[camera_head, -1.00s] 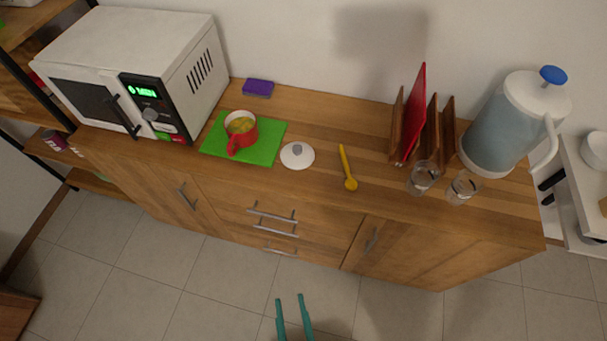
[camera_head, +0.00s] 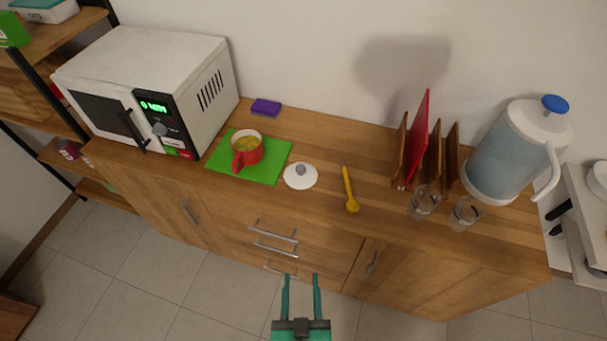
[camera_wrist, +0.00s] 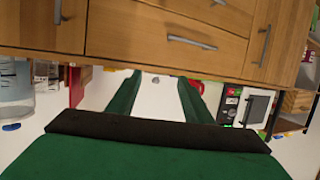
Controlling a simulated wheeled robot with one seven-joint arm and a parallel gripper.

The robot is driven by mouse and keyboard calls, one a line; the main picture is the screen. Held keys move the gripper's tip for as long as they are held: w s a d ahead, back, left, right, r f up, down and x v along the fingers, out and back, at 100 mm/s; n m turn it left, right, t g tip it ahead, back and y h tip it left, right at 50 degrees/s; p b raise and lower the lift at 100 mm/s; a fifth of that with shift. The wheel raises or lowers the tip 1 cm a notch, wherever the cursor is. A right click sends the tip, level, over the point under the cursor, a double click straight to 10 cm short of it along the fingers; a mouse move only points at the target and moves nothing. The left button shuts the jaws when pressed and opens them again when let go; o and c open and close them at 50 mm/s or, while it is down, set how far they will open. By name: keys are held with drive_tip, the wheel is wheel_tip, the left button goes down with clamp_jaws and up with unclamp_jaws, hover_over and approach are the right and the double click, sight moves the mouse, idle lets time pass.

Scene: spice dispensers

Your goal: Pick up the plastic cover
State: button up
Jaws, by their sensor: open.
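The plastic cover appears to be the round white lid with a grey knob (camera_head: 300,178). It lies flat on the wooden counter, just right of a green board (camera_head: 277,167) in the head view. A red mug (camera_head: 247,152) with yellowish contents stands on that board. My gripper (camera_head: 302,277) is open and empty, in front of the drawers and apart from the lid. In the wrist view, which is upside down, both green fingers are spread. A small grey bit between them may be the lid's knob.
A yellow spoon (camera_head: 348,190) lies right of the lid. Two glasses (camera_head: 424,202) and a rack with a red board (camera_head: 418,140) stand farther right, beside a water jug (camera_head: 507,155). A microwave (camera_head: 150,90) stands left. Drawer handles (camera_head: 274,230) protrude from the cabinet front.

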drive_tip(key=w+r, duration=0.1)
drive_tip(key=w, duration=1.1)
drive_tip(key=g, duration=0.1)
approach(300, 171)
drive_tip(key=shift+w+d+f+m+h, duration=0.1)
drive_tip(key=shift+d+f+m+h, duration=0.05)
drive_tip(key=shift+f+m+h, duration=0.2)
drive_tip(key=shift+w+r, duration=0.1)
drive_tip(key=shift+w, duration=0.25)
drive_tip(key=x, duration=0.5)
drive_tip(key=shift+x, duration=2.75)
drive_tip(key=shift+a+r, duration=0.1)
drive_tip(key=shift+a, duration=0.25)
drive_tip(key=c, duration=1.1)
